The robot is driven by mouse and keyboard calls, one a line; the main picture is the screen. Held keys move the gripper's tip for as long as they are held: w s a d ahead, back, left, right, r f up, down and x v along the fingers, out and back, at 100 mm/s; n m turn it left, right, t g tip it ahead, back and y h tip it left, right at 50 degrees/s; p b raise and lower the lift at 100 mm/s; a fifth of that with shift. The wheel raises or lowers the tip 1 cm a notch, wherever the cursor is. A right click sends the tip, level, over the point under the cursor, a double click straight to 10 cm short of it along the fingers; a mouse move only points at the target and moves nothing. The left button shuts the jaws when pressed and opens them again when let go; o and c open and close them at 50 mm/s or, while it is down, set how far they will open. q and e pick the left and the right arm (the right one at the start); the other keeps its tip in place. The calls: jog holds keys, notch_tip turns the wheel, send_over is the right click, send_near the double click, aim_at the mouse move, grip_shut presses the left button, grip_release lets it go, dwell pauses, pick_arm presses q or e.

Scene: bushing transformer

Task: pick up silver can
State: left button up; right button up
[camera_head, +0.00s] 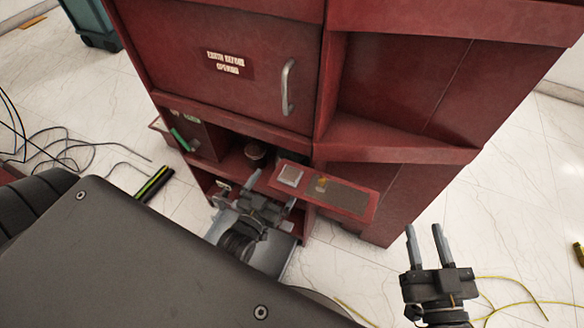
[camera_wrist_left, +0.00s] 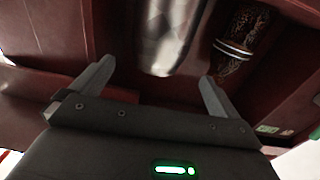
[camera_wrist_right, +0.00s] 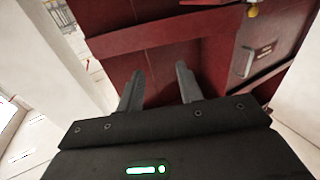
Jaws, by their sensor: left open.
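The silver can (camera_wrist_left: 168,35) shows in the left wrist view as a shiny cylinder inside the red cabinet (camera_wrist_left: 110,30), cut off by the top edge. My left gripper (camera_wrist_left: 155,85) is open and empty, its fingers pointing toward the can, one on each side and apart from it. In the head view my left gripper (camera_head: 270,192) is at the cabinet's lower opening, and I cannot make out the can there. My right gripper (camera_head: 425,230) is open and empty, to the right of the cabinet front; it also shows in the right wrist view (camera_wrist_right: 159,75).
A dark patterned cylinder with a silver band (camera_wrist_left: 238,45) stands right of the can. A red panel (camera_head: 362,198) juts out from the cabinet to the right of my left gripper. Cables (camera_head: 70,150) lie on the left floor. The floor right of the cabinet is mostly clear.

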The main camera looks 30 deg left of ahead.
aim_at(292, 159)
pick_arm(q)
jog(key=shift+w+f+b, duration=0.1)
jog(key=shift+w+b, duration=0.55)
jog(key=shift+w, duration=2.55)
jog(key=w+b, duration=0.1)
jog(key=w, duration=0.2)
jog(key=shift+w+f, duration=0.15)
jog(key=shift+w, duration=0.45)
pick_arm(e)
jog(key=r+t+y, duration=0.1)
jog(key=r+t, duration=0.1)
jog(key=s+r+t+y, duration=0.1)
jog(key=r+y, duration=0.1)
jog(key=r, duration=0.1)
jog(key=shift+s+a+r+t, duration=0.1)
jog(key=shift+a+r+t, duration=0.05)
jog(key=shift+r+t, duration=0.2)
pick_arm(q)
jog(key=c, duration=1)
pick_arm(e)
jog(key=shift+f, duration=0.1)
